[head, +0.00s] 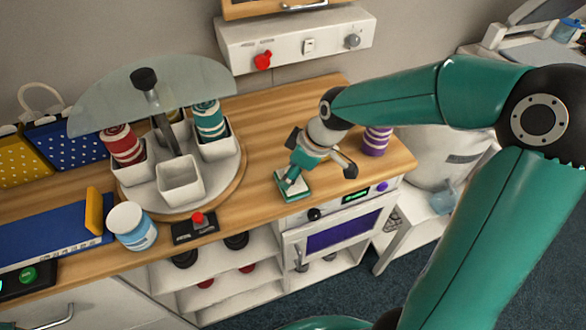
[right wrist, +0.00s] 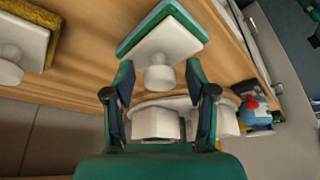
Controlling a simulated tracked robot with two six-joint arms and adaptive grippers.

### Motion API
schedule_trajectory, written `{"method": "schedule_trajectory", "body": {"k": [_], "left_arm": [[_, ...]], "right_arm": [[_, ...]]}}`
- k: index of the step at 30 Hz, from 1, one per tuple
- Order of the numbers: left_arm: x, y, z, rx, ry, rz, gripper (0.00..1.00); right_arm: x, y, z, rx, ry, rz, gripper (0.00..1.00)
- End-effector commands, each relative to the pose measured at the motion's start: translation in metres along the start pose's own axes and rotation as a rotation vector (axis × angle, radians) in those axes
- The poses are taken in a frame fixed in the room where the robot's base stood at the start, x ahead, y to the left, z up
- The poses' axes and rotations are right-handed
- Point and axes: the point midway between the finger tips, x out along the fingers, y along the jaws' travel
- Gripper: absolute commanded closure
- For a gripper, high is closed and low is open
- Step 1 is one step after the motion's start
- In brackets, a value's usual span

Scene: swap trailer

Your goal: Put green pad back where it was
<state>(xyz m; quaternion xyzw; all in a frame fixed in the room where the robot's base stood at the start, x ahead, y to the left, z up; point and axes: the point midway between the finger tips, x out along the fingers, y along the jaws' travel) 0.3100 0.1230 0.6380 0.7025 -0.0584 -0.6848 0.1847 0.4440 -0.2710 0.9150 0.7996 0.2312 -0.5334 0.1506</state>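The green pad (head: 300,192) is a small square with a white backing, on the wooden counter near its front edge, right of the round turntable. In the right wrist view, the green pad (right wrist: 135,38) shows its green edge, white plate and round white knob. My right gripper (head: 299,170) is right above the pad. In the right wrist view, the right gripper (right wrist: 160,82) is open, its fingers on either side of the knob with gaps showing. My left gripper is not in view.
The turntable (head: 150,194) carries white bins with striped rolls under a glass shelf. A white jar (head: 131,226) and a red-button box (head: 194,228) stand near the front edge. A purple striped roll (head: 376,141) is right. A yellow pad (right wrist: 43,40) shows in the wrist view.

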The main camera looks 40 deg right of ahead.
Motion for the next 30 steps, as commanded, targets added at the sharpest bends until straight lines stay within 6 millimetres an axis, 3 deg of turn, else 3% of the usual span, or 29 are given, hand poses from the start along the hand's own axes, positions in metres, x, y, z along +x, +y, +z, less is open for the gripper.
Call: {"method": "schedule_trajectory", "body": {"k": [8,24,30], "left_arm": [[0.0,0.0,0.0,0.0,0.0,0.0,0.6],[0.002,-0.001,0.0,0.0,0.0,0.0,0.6],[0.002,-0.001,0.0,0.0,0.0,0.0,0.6]], "right_arm": [[-0.007,0.001,0.0,0.0,0.001,0.002,0.44],[-0.102,0.001,0.0,0.001,0.004,0.003,0.44],[-0.119,0.0,0.0,0.002,0.001,0.001,0.44]]}}
